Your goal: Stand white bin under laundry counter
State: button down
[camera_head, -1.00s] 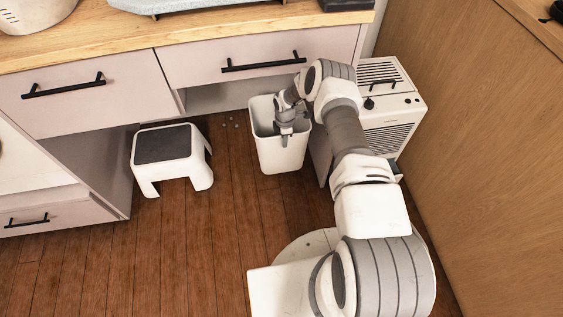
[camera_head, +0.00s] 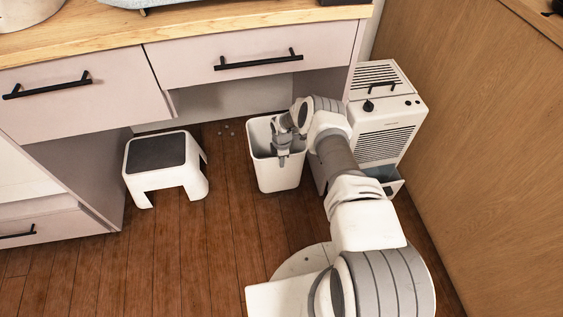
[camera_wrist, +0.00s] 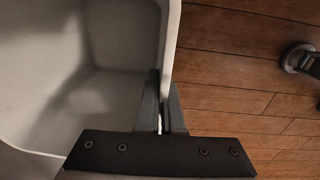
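The white bin (camera_head: 279,176) is upright, open at the top and empty as far as I see. It stands in front of the laundry counter (camera_head: 110,37), near the opening below its drawers. I cannot tell whether its base touches the floor. My gripper (camera_head: 282,152) is at the bin's front rim, with one finger inside and one outside. In the wrist view my gripper (camera_wrist: 165,105) is shut on the wall of the bin (camera_wrist: 105,60). The arm hides part of the bin's right rim.
A white step stool with a dark top (camera_head: 164,160) stands left of the bin. A white appliance (camera_head: 385,125) with an open lower tray stands right, beside a wooden wall (camera_head: 480,160). Floor between stool and bin is clear.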

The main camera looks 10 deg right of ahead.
jog(key=shift+f, duration=0.1)
jog(key=c, duration=1.1)
grip_release()
jog(key=shift+o, duration=0.2)
notch_tip(320, 180, up, 8)
jog(key=p, duration=0.3)
jog(key=shift+s, duration=0.15)
jog(key=shift+s+f, duration=0.1)
jog(key=shift+f, duration=0.05)
